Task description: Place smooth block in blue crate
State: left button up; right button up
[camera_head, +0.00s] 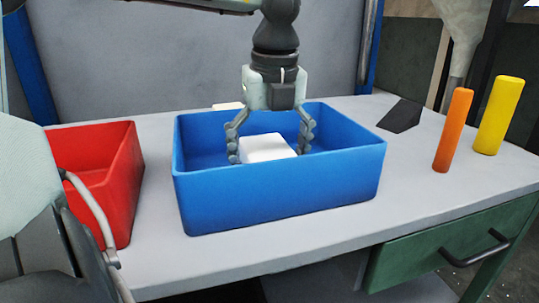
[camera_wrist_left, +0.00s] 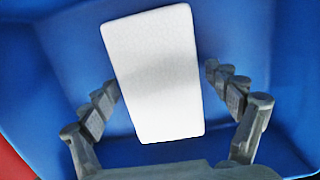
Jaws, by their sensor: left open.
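The white smooth block (camera_head: 266,146) is inside the blue crate (camera_head: 290,185), near its middle. The crate's front wall hides the block's lower part, so the head view does not show what it rests on. My left gripper (camera_head: 268,150) points down into the crate, with one finger on each side of the block. In the left wrist view the block (camera_wrist_left: 153,75) lies between the spread fingers (camera_wrist_left: 170,95), with blue gaps on both sides. The gripper is open and does not clamp the block. My right gripper is not in view.
A red crate (camera_head: 122,185) stands left of the blue one on the grey table (camera_head: 420,200). An orange cylinder (camera_head: 453,130), a yellow cylinder (camera_head: 498,115) and a dark wedge (camera_head: 401,115) stand at the right. A pale object (camera_head: 228,106) shows behind the blue crate.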

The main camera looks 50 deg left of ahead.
aim_at(273, 155)
pick_arm(q)
notch_tip(273, 155, up, 12)
jog(key=d, duration=0.1)
jog(key=shift+s+d, duration=0.3)
jog(key=shift+s, duration=0.15)
